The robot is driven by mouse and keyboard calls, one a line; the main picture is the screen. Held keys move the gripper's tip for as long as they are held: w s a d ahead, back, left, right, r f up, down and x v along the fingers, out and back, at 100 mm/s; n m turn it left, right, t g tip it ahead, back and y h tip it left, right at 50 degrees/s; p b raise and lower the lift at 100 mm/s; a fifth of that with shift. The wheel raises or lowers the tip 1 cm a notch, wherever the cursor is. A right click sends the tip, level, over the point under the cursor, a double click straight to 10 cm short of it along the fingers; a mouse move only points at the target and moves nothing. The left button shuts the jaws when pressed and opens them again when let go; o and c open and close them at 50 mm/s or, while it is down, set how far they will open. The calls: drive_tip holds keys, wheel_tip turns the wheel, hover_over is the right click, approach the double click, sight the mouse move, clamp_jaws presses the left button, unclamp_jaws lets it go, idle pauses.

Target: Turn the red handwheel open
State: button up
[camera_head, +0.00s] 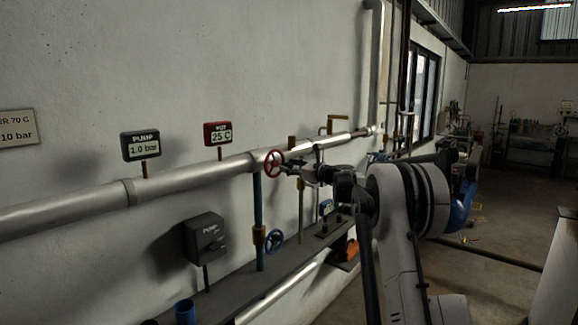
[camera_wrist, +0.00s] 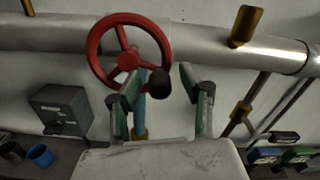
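The red handwheel (camera_head: 273,163) is mounted on the front of the silver pipe, in the middle of the head view. In the wrist view the red handwheel (camera_wrist: 93,48) fills the upper left, with spokes and a dark knob (camera_wrist: 159,82) at its lower right rim. My gripper (camera_wrist: 160,84) is open, its two fingers apart, with the knob showing between them near the left fingertip. I cannot tell whether a finger touches the knob or rim. In the head view my gripper (camera_head: 298,170) is just right of the wheel.
A silver pipe (camera_head: 70,206) runs along the wall. A grey pump box (camera_head: 206,238) and a dark shelf (camera_head: 240,280) are lower. Brass fittings (camera_wrist: 246,25) stand right of the wheel.

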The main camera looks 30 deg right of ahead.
drive_tip(key=shift+w+a, duration=0.1)
clamp_jaws()
idle(0.4)
